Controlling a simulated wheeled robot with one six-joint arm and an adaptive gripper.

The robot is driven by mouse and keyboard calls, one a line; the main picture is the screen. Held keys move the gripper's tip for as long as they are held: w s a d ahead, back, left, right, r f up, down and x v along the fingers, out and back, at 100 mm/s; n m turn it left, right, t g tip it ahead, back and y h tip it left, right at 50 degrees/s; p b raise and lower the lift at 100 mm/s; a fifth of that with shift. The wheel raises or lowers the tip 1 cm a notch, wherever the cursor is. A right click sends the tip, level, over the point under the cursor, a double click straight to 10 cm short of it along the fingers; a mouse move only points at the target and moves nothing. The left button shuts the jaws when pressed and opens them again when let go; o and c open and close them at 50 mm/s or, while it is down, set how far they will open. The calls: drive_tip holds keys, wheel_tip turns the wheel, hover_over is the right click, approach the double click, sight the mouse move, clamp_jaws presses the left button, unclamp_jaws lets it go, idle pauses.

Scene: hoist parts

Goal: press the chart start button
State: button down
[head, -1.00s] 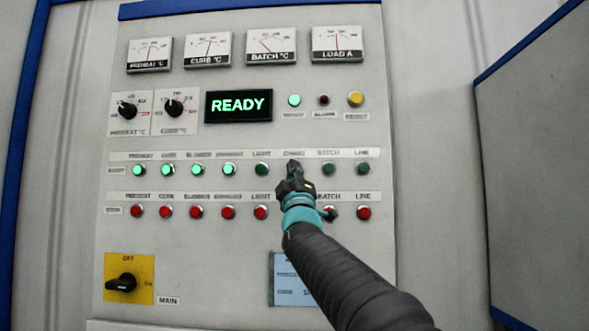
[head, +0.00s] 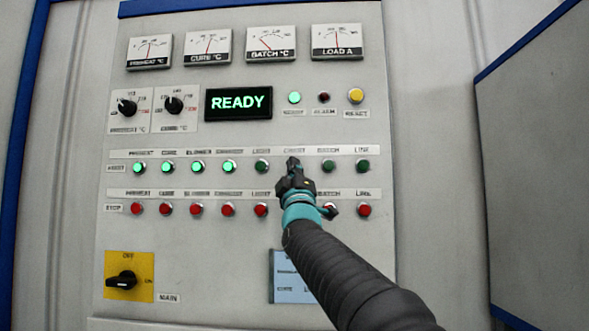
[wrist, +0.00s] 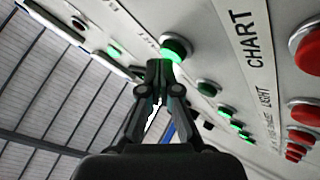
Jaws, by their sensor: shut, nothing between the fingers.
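The chart start button (wrist: 177,45) shows in the wrist view beside the CHART label (wrist: 247,38). Its cap looks dark at the top and glows bright green on the side by my fingertips. My gripper (wrist: 160,70) is shut and empty, its tips at the button's edge, with green light on them. I cannot tell whether they touch it or press it. In the head view my gripper (head: 293,164) is in the start row, just under the CHART label, and hides the button.
The light start button (head: 262,167) and batch start button (head: 328,166) flank my gripper, both dark green. Several start buttons at left are lit. A row of red stop buttons (head: 228,209) runs below. The display (head: 239,103) reads READY.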

drive_tip(key=shift+s, duration=0.45)
drive_tip(key=s+b, duration=0.3)
drive_tip(key=s, duration=0.2)
drive_tip(key=shift+a, duration=0.1)
idle(0.9)
